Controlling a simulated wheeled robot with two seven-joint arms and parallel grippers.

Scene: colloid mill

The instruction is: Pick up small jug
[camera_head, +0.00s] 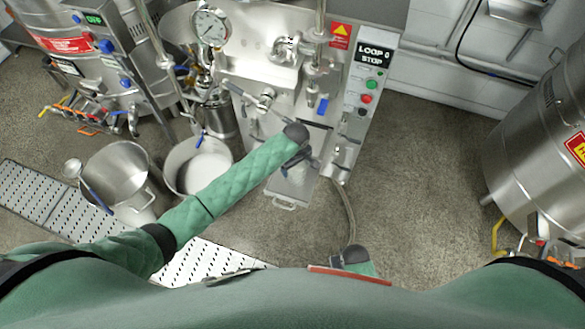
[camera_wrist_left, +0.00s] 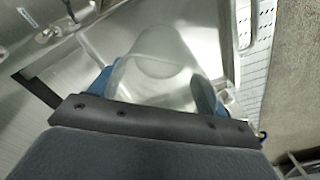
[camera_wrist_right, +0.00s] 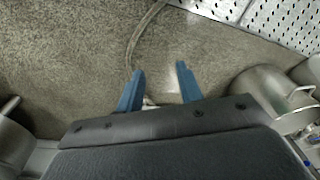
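A small translucent jug (camera_wrist_left: 160,75) sits between the blue fingers of my left gripper (camera_wrist_left: 155,95) in the left wrist view. A finger lies close along each side of it; I cannot tell whether they press on it. In the head view my left gripper (camera_head: 290,168) reaches down at the front of the steel machine, above its metal tray, and mostly hides the jug. My right gripper (camera_wrist_right: 160,85) has its two blue fingers apart with nothing between them, over the floor. In the head view its arm end (camera_head: 352,258) shows low at the centre.
The mill's steel body (camera_head: 260,65) and control panel (camera_head: 368,85) stand just beyond my left gripper. Two steel pots (camera_head: 120,170) (camera_head: 180,185) stand left of my forearm. A large tank (camera_head: 545,160) is at the right. The floor between machine and tank is clear.

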